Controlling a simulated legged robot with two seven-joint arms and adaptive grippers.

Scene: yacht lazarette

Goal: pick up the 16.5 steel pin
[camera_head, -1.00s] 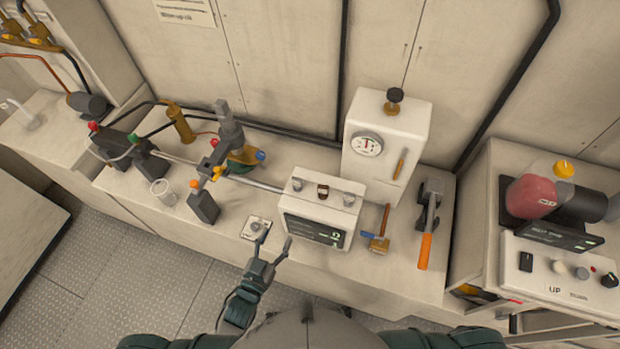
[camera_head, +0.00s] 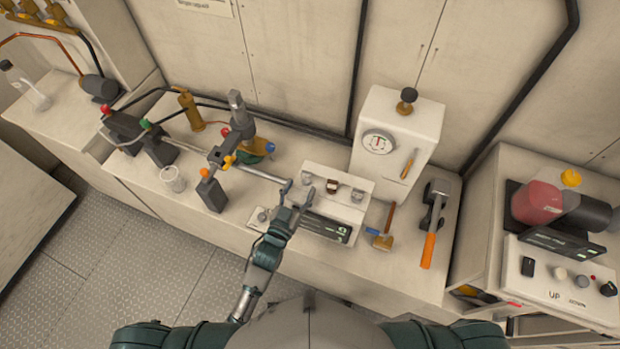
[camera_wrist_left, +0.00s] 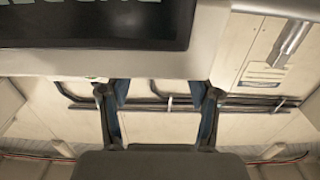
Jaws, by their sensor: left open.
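A white box (camera_head: 338,177) with a dark display stands on the bench in the head view. Several small grey and dark pieces sit along its top, including a dark one (camera_head: 331,186) in the middle and a grey one (camera_head: 357,196) at the right. I cannot tell which, if any, is the 16.5 steel pin; no size marking is readable. My left gripper (camera_head: 297,193) is open and empty, over the left front of the box. In the left wrist view the open fingers (camera_wrist_left: 159,100) show below the box's display face (camera_wrist_left: 100,22), with nothing between them. My right gripper is not in view.
A gauge cabinet (camera_head: 398,138) stands behind the box. A clamp-and-rod stand (camera_head: 211,194) and a clear cup (camera_head: 173,179) are to the left.

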